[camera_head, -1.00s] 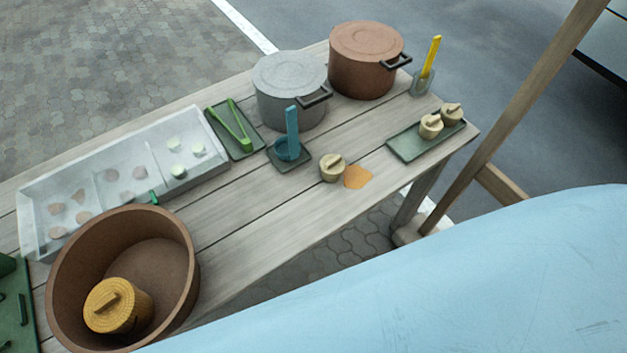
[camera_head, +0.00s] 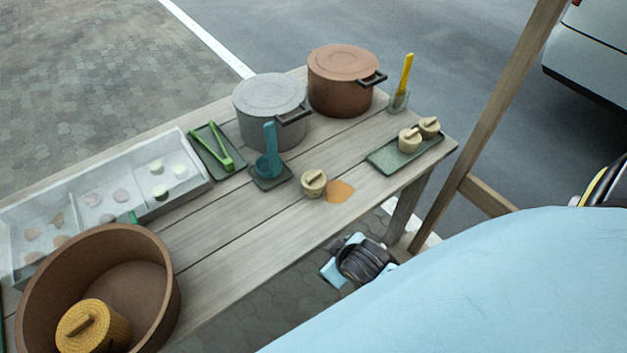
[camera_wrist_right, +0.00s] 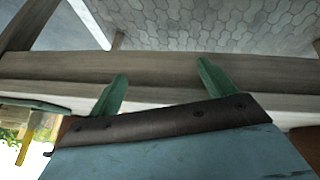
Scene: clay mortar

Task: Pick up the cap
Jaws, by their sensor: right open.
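A small beige cap-like piece with a ridge handle (camera_head: 314,183) stands on the wooden table (camera_head: 235,260), just left of an orange patch. Two similar beige pieces, one in front (camera_head: 410,140) and one behind (camera_head: 430,126), stand on a green tray at the table's right end. I cannot tell which is the cap. My right gripper (camera_wrist_right: 160,70) shows two green fingers spread apart with nothing between them. A dark and light-blue part of my right arm shows below the table's front edge in the head view. My left gripper is out of view.
A grey pot (camera_head: 268,110) and a copper pot (camera_head: 345,82) stand at the back. A blue tool in a holder (camera_head: 268,160) stands left of the single beige piece. A brown basin (camera_head: 150,265) holds a yellow piece (camera_head: 92,330). The front right table strip is clear.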

